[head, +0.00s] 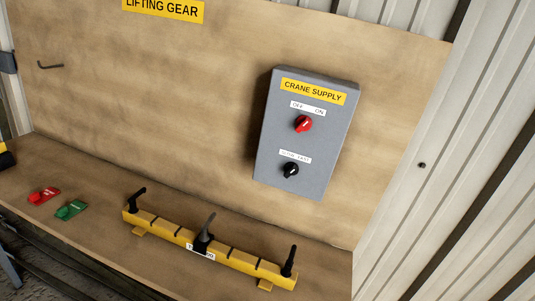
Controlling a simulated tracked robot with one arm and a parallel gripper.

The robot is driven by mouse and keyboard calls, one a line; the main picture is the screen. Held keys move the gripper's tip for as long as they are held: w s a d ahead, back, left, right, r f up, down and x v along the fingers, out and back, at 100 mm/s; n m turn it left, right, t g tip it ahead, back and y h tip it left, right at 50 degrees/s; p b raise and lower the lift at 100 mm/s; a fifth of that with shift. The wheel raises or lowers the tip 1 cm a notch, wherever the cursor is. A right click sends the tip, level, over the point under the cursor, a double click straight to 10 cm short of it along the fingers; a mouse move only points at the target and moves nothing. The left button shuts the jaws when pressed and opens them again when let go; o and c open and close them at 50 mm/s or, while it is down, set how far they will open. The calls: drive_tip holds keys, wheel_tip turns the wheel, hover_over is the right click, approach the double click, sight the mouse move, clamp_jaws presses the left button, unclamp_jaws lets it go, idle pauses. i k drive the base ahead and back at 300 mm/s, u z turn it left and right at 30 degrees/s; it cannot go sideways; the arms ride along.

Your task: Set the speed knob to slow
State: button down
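The speed knob (291,170) is a small black rotary knob low on a grey box labelled CRANE SUPPLY (324,155). A small white label above the knob appears to read SLOW and FAST, but it is too small to read surely. The box is fixed on a brown wooden backboard. My gripper is not in view.
A wooden bench (95,233) runs below the board, holding a yellow rack (230,259) with black handles. A red tag (44,196) and a green tag (71,210) lie to its left. A hook (50,66) and LIFTING GEAR sign (163,10) are on the board. Space before the box looks clear.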

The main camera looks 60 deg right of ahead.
sight(291, 168)
drive_tip(key=z, duration=0.5)
drive_tip(key=i, duration=1.1)
drive_tip(key=z, duration=0.65)
